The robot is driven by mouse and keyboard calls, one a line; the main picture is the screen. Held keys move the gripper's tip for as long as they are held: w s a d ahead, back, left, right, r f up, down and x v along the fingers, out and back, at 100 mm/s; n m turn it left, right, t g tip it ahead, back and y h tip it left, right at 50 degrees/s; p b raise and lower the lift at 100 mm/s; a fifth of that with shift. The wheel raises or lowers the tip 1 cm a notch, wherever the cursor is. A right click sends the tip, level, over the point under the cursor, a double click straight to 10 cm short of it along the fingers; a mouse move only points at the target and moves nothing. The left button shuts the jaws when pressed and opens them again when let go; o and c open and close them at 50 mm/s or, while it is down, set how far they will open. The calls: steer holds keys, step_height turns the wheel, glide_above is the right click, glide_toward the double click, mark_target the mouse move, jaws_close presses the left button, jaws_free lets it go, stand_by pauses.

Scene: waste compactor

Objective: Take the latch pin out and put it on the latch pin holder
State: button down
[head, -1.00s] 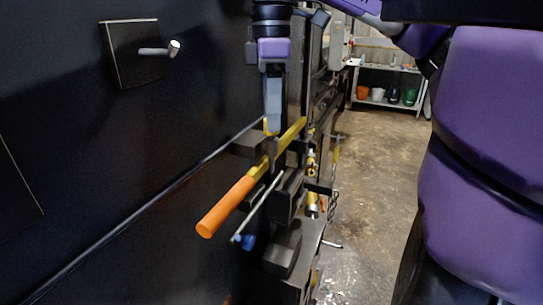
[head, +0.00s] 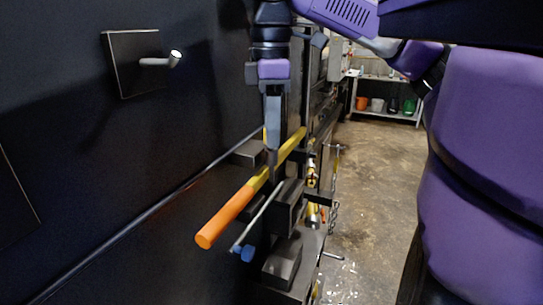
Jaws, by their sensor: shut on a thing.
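My gripper (head: 272,150) points straight down beside the yellow bar with the orange handle (head: 226,217). It is shut on what looks like the latch pin (head: 272,166), a dark narrow piece below the fingertips, with a bit of yellow beside the fingers. The pin's lower end is hidden at the bar and dark bracket, so I cannot tell how far it sits in. The likely latch pin holder (head: 157,61) is a light peg on a square dark plate on the wall at upper left, with nothing on it.
A thin metal rod with a blue knob (head: 246,254) lies below the bar. Dark blocks (head: 284,262) and a hanging chain (head: 333,215) are near the bracket. The dark wall (head: 80,150) fills the left. Open floor (head: 375,180) and a shelf with buckets (head: 388,110) are at right.

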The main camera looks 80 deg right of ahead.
steer(key=shift+r+p, duration=0.45)
steer(key=shift+p, duration=0.15)
stand_by(0.7)
steer(key=shift+r+p, duration=2.6)
steer(key=shift+r, duration=2.85)
